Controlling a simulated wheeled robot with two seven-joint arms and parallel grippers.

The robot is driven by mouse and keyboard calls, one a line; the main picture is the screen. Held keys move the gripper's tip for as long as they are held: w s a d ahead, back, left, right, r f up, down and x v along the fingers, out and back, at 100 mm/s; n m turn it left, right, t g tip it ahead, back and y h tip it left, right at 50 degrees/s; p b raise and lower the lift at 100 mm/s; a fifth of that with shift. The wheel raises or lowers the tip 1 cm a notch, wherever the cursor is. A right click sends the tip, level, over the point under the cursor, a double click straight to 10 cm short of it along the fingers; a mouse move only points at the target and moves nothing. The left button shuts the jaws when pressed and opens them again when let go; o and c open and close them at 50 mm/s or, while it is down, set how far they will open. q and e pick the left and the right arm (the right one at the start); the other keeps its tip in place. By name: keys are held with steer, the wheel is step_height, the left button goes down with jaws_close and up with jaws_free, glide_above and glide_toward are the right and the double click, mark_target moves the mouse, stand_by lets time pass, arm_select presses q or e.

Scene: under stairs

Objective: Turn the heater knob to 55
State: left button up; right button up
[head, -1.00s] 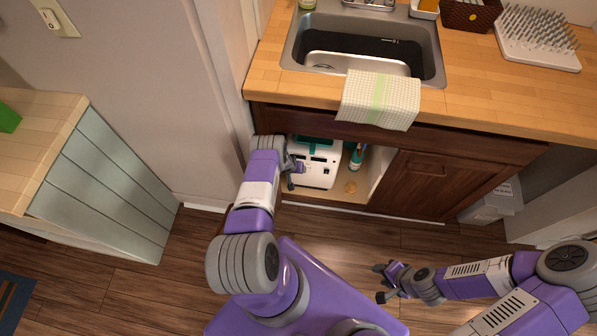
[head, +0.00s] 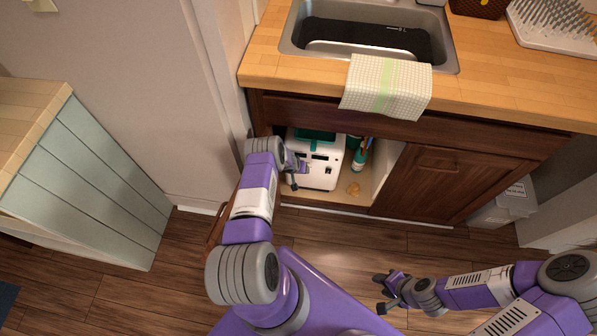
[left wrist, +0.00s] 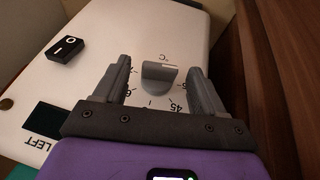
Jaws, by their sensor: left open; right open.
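The white heater (head: 322,172) stands inside the open sink cabinet. In the left wrist view its front panel (left wrist: 85,80) carries a grey knob (left wrist: 158,75) with a dial of printed numbers and a °C mark. A 45 is readable at the dial's right; other numbers are partly covered by my fingers. The exact knob setting cannot be read. My left gripper (head: 298,176) is at the heater's front, open, with one finger on each side of the knob and gaps visible. My right gripper (head: 385,293) is open and empty above the floor, away from the cabinet.
A black switch (left wrist: 66,49) is on the heater panel. Bottles (head: 360,155) stand right of the heater in the cabinet. The closed cabinet door (head: 432,183) is to the right. The wooden counter (head: 490,85) with sink and towel (head: 387,87) overhangs. The floor (head: 330,240) before the cabinet is clear.

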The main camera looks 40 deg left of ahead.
arm_select(q)
steer(key=c, duration=1.1)
steer(key=shift+o, duration=0.2)
steer(key=shift+w+d+f+m+g+y+p, duration=0.1)
steer(key=shift+d+m+g+y+p, duration=0.3)
steer(key=shift+y, duration=0.55)
steer(key=shift+w+d+r+m+g+y+p, duration=0.1)
steer(key=shift+w+g+y+p, duration=0.1)
steer(key=shift+g+y, duration=0.6)
steer(key=shift+w+d+f+m+g+y+p, duration=0.1)
steer(key=shift+d+m+g+y+p, duration=0.15)
steer(key=shift+y, duration=0.9)
steer(key=shift+a, duration=0.1)
steer(key=o, duration=1.1)
steer(key=shift+c, duration=0.2)
